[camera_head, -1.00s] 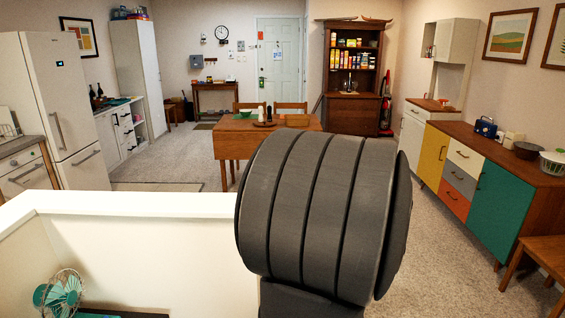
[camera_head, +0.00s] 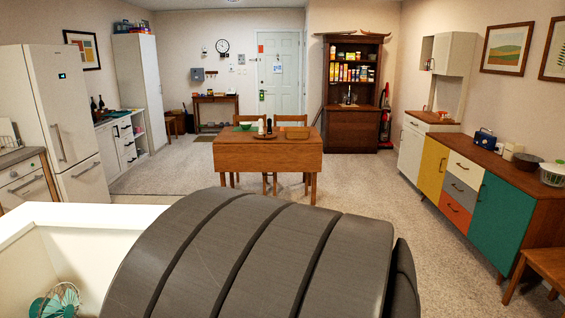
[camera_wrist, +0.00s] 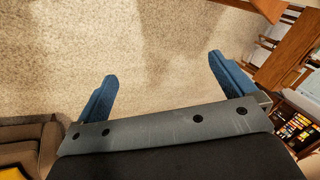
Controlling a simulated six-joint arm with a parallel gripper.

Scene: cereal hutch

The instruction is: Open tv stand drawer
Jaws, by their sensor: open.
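No thing that I can tell to be the tv stand or its drawer shows in either view. My gripper (camera_wrist: 162,88) shows in the wrist view with its two blue fingers wide apart. It is open and nothing is between the fingers. Beige carpet lies beyond them. In the head view a large dark grey ribbed part of my arm fills the lower middle and hides the floor behind it.
A wooden table (camera_head: 268,152) stands mid-room. A colourful sideboard (camera_head: 510,222) lines the right wall. In the wrist view a brown sofa (camera_wrist: 30,140) is at lower left.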

